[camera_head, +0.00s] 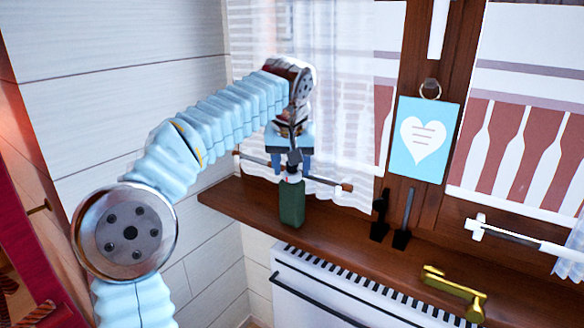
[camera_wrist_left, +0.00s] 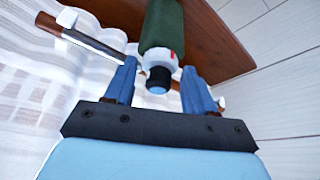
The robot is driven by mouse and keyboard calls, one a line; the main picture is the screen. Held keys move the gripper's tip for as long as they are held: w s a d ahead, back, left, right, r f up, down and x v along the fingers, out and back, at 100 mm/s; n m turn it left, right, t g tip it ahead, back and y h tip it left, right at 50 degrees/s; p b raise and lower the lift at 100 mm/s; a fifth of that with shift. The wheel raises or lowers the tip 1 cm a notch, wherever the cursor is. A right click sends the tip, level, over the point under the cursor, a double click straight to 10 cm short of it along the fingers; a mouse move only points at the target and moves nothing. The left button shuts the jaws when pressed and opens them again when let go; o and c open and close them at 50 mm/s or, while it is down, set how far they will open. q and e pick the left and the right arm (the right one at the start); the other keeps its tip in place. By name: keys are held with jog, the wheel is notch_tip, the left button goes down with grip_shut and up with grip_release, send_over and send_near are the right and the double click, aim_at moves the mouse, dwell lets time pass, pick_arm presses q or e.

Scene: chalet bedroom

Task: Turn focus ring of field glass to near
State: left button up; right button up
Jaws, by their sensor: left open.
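The field glass (camera_head: 291,205) stands upright on the wooden window sill. It has a dark green body with a white ring (camera_head: 292,178) near the top. In the left wrist view the green body (camera_wrist_left: 163,25), the white ring (camera_wrist_left: 157,60) with a small red mark, and a dark end piece (camera_wrist_left: 158,80) show. My left gripper (camera_head: 291,170) is open and points down over the top of the field glass. Its blue fingers (camera_wrist_left: 160,68) stand on either side of the ring, with gaps visible in the wrist view. My right gripper is not in view.
A curtain rod (camera_head: 330,181) and sheer curtain (camera_head: 345,120) lie close behind the gripper. Black window handles (camera_head: 402,236), a blue heart card (camera_head: 420,140) and a brass piece (camera_head: 455,288) are to the right. A white radiator (camera_head: 335,290) is below the sill (camera_head: 240,205).

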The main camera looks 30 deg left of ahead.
pick_arm(q)
jog(key=shift+w+a+f, duration=0.1)
jog(key=shift+w+f, duration=0.05)
jog(key=shift+f, duration=0.35)
jog(key=shift+c, duration=0.3)
jog(key=c, duration=0.7)
jog(key=shift+c, duration=0.2)
jog(key=shift+m, duration=0.3)
jog(key=m, duration=0.1)
jog(key=m+h, duration=0.1)
jog(key=m, duration=0.1)
jog(key=m+h, duration=0.1)
jog(key=m, duration=0.1)
jog(key=shift+a, duration=0.25)
jog(key=m+h, duration=0.1)
jog(key=m, duration=0.2)
jog(key=m+h, duration=0.1)
jog(key=m, duration=0.2)
jog(key=shift+a+g+h, duration=0.15)
jog(key=shift+g+h, duration=0.15)
